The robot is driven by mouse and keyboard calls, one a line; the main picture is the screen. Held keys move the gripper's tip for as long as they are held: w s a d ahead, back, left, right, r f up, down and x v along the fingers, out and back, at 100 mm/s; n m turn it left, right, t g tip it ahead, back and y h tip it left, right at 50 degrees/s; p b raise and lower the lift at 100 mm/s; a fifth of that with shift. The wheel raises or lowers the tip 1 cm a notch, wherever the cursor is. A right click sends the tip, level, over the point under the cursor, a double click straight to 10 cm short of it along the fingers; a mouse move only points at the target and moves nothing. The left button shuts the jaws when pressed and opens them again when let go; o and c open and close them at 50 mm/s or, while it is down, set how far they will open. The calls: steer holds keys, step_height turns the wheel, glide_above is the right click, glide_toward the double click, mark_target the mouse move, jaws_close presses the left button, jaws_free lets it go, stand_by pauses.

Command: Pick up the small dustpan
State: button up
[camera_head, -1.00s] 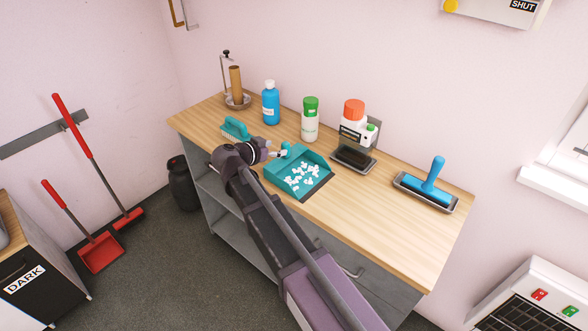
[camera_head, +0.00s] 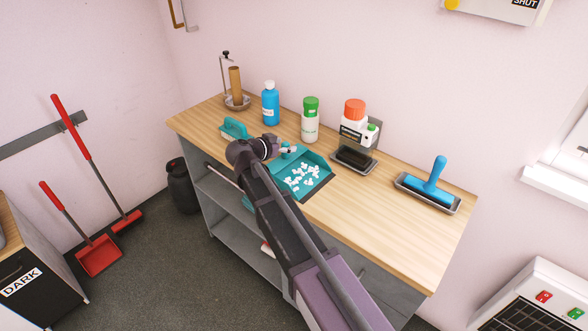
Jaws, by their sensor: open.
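The small teal dustpan (camera_head: 322,163) lies on the wooden workbench (camera_head: 392,216), with several white scraps in its pan. Its handle end is at the back left, next to my gripper. My gripper (camera_head: 287,151) is small in view and open, at the handle end of the dustpan. I cannot tell whether the handle is between the fingers. My arm comes from the lower right and hides the left edge of the pan.
A teal brush (camera_head: 234,128) lies left of my wrist. A blue bottle (camera_head: 270,104), a green-capped container (camera_head: 310,121) and a red-capped container (camera_head: 354,118) stand behind. A dark tray (camera_head: 354,158) and a blue roller (camera_head: 434,180) are to the right. The front right is clear.

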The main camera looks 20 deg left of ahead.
steer(key=shift+w+d+f, duration=0.1)
steer(key=shift+w, duration=0.1)
stand_by(0.4)
jaws_close()
